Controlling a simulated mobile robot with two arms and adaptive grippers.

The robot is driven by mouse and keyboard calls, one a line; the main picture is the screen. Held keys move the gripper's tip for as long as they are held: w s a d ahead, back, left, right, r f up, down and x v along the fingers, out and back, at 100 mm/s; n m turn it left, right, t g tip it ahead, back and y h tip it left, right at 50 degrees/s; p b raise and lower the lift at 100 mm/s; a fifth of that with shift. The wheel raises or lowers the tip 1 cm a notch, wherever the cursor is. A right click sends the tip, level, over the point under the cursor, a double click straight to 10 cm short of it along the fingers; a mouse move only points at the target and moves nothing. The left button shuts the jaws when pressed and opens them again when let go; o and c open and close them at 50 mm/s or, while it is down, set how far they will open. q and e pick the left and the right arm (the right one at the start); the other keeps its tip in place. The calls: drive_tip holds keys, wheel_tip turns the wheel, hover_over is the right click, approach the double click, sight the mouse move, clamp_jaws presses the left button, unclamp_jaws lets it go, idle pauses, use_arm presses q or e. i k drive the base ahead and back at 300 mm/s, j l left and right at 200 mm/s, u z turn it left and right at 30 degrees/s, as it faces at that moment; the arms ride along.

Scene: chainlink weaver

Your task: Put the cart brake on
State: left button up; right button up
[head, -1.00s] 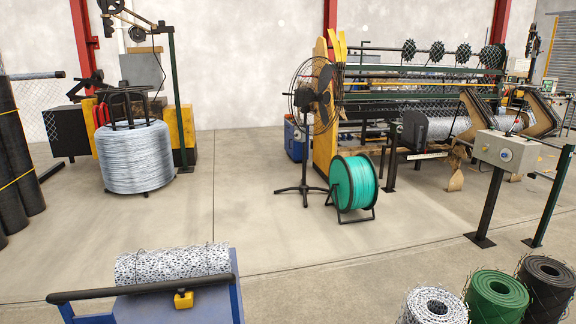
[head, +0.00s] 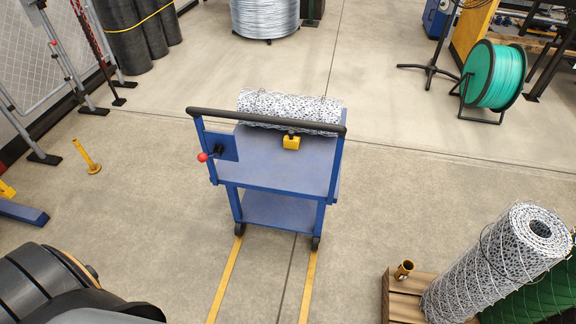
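The blue cart (head: 270,165) stands upright in the middle of the head view. It has a black handle bar (head: 225,117) along its near top edge and a lower shelf (head: 275,211). A blue plate (head: 228,147) on its left side carries a short lever with a red knob (head: 203,157), which points left and slightly down. A wire mesh roll (head: 288,107) lies across the far part of the top, with a small yellow block (head: 291,142) in front of it. Neither gripper is in view.
Yellow floor lines (head: 228,279) run toward me from the cart's wheels. A yellow post (head: 86,157) stands to the left. A pallet (head: 400,297) with mesh rolls (head: 500,262) is at lower right. A teal spool (head: 493,76) stands at upper right. Floor around the cart is mostly clear.

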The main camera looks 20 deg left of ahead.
sight(202, 157)
drive_tip(key=u, duration=1.45)
